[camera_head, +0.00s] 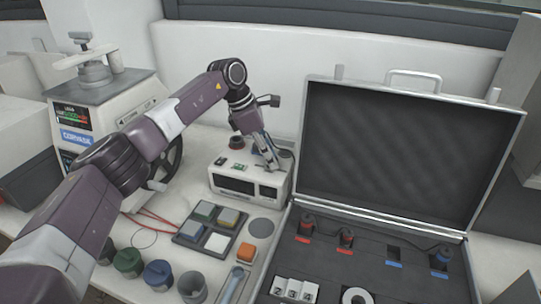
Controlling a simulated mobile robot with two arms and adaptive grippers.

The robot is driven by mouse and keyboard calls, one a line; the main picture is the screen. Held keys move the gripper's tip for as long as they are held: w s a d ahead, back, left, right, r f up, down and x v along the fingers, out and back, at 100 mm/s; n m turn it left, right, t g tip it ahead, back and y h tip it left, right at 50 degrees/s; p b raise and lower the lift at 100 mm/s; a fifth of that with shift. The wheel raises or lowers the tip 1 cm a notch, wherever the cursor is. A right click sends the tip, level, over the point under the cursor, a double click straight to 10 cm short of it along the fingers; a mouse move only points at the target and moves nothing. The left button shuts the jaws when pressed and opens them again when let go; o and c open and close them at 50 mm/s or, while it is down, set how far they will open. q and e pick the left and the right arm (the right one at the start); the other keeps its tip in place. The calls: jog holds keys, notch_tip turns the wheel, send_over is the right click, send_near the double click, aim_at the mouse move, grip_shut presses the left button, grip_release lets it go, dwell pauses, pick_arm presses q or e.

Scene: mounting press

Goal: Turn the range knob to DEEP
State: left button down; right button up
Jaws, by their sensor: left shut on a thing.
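A small white device (222,181) with two dark display windows stands on the table, left of the open case. My left gripper (273,165) reaches down to the right part of its top and is shut on what looks like the range knob. The fingers hide the knob, so its pointer and the DEEP mark cannot be read. My right gripper is not in view.
An open case (379,221) with foam and several plugs stands at the right, close to the device. A press (98,103) with a handwheel is at the left. A pad tray (190,236), an orange block (247,252) and several jars (158,274) fill the front.

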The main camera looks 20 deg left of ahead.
pick_arm(q)
jog(key=shift+r, duration=0.1)
jog(key=c, duration=1.6)
grip_release()
jog(key=v, duration=1.2)
jog(key=shift+a, duration=0.1)
